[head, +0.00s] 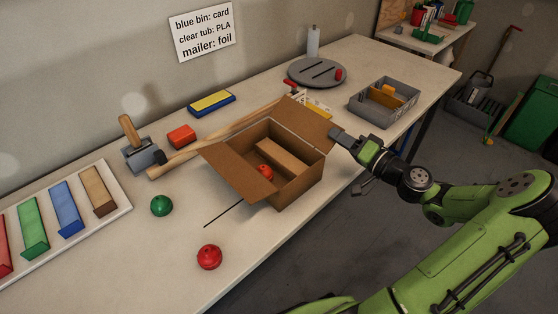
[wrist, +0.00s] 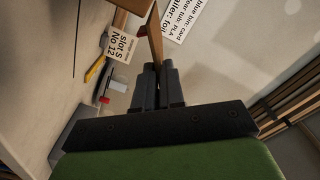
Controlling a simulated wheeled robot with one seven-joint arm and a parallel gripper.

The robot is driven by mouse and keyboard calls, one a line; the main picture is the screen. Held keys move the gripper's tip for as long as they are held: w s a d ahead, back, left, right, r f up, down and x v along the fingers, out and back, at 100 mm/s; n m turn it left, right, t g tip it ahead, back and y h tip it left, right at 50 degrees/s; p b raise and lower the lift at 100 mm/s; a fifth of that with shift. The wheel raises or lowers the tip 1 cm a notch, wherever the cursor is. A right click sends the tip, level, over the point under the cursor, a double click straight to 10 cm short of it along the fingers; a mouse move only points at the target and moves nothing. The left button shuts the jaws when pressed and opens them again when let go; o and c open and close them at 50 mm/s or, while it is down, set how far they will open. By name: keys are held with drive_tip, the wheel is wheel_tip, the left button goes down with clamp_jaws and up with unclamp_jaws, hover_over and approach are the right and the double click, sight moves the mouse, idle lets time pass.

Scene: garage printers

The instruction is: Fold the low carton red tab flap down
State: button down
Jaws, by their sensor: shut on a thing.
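The low brown carton (head: 290,188) stands open on the bench. One flap (head: 308,122) rises at its back right; another (head: 238,172) spreads outward at the left. My gripper (head: 338,133) is at the right edge of the raised flap. In the wrist view its jaws (wrist: 157,72) are closed on the edge of a thin brown panel (wrist: 156,38), which looks like this flap. Inside the carton are a red ball-like thing (head: 265,172) and a tan block (head: 283,156).
A red ball (head: 209,257) and green ball (head: 161,206) lie in front and left. A long wooden-handled tool (head: 200,144) lies behind the carton. A grey divided bin (head: 384,103) and a grey disc (head: 317,72) stand farther back.

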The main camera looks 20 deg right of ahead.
drive_tip(key=shift+s+a+r+n+b, duration=0.1)
drive_tip(key=shift+a+r+n+b, duration=0.15)
drive_tip(key=shift+n+b, duration=0.55)
drive_tip(key=shift+s+a+r+n+b, duration=0.1)
drive_tip(key=shift+a+r+n+b, duration=0.15)
drive_tip(key=shift+n+b, duration=0.5)
drive_tip(key=shift+s+a+r+n+b, duration=0.1)
drive_tip(key=shift+a+r+n+b, duration=0.15)
drive_tip(key=shift+n+b, duration=0.55)
drive_tip(key=shift+f+b, duration=0.15)
drive_tip(key=shift+b, duration=0.3)
drive_tip(key=shift+s+a+r+n+b, duration=0.2)
drive_tip(key=shift+a+n+b, duration=0.35)
drive_tip(key=shift+n, duration=0.5)
drive_tip(key=shift+s+a+r+n+b, duration=0.15)
drive_tip(key=shift+a+n+b, duration=0.25)
drive_tip(key=shift+n+b, duration=0.45)
drive_tip(key=shift+r+n, duration=0.1)
drive_tip(key=shift+n, duration=0.15)
